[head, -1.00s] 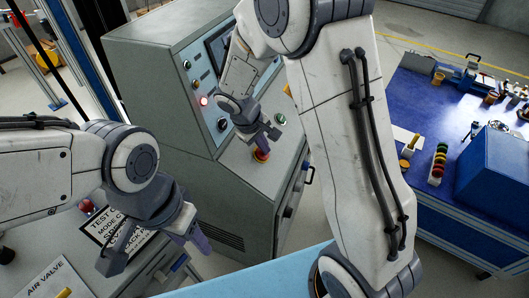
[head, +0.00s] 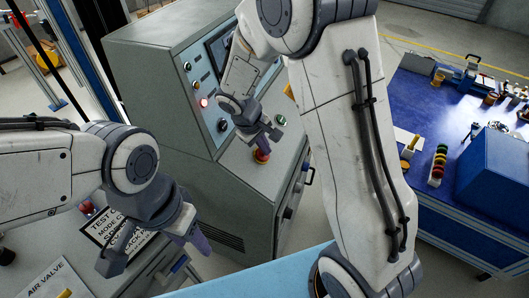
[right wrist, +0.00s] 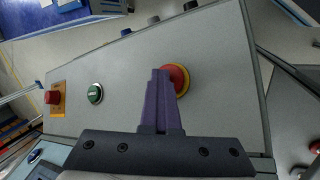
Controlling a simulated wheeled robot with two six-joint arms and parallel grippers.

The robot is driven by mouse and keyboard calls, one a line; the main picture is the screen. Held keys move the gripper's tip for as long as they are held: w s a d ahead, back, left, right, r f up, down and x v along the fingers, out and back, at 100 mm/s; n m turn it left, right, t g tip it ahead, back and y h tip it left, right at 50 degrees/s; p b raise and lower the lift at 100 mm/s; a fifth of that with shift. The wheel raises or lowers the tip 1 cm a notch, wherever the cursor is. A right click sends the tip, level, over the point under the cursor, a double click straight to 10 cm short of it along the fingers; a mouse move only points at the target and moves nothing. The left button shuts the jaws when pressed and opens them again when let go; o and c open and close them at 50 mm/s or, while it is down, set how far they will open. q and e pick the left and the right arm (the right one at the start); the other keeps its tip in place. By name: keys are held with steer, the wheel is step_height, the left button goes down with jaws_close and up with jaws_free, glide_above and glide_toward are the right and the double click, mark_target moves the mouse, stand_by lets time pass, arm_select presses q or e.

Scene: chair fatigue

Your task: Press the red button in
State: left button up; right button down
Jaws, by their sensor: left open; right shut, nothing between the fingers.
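A red mushroom button (head: 261,155) with a yellow ring sits on the sloping top of the grey console. It also shows in the right wrist view (right wrist: 180,76), partly hidden behind the fingers. My right gripper (head: 273,136) is shut and empty, with its purple fingertips just above the button in the head view. In the right wrist view its fingertips (right wrist: 160,73) overlap the button's left edge. I see a small gap in the head view, but cannot tell how deep the button sits. My left gripper (head: 155,245) is open and empty at the lower left, away from the button.
A green button (right wrist: 95,93) and another red button on an orange plate (right wrist: 52,97) sit on the same console top. The console (head: 165,110) has an upright panel with a screen and lamps. A blue workbench (head: 425,150) with parts stands at right.

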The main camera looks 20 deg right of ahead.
steer(key=r+p, duration=0.1)
steer(key=s+d+r+p, duration=0.1)
steer(key=r, duration=0.1)
steer(key=s+d+r+p, duration=0.1)
steer(key=r, duration=0.1)
steer(key=shift+d, duration=0.2)
stand_by(0.4)
steer(key=s+a+r+y, duration=0.1)
steer(key=s+a+r, duration=0.1)
steer(key=s+a, duration=0.2)
steer(key=s+a+r+n+g+y, duration=0.1)
steer(key=s+a, duration=0.4)
steer(key=s, duration=0.6)
steer(key=s+a+r+n+y, duration=0.1)
steer(key=s+a+r+y, duration=0.1)
steer(key=s+a+r, duration=0.3)
steer(key=s, duration=0.3)
steer(key=shift+a+y, duration=0.15)
steer(key=shift+y, duration=0.25)
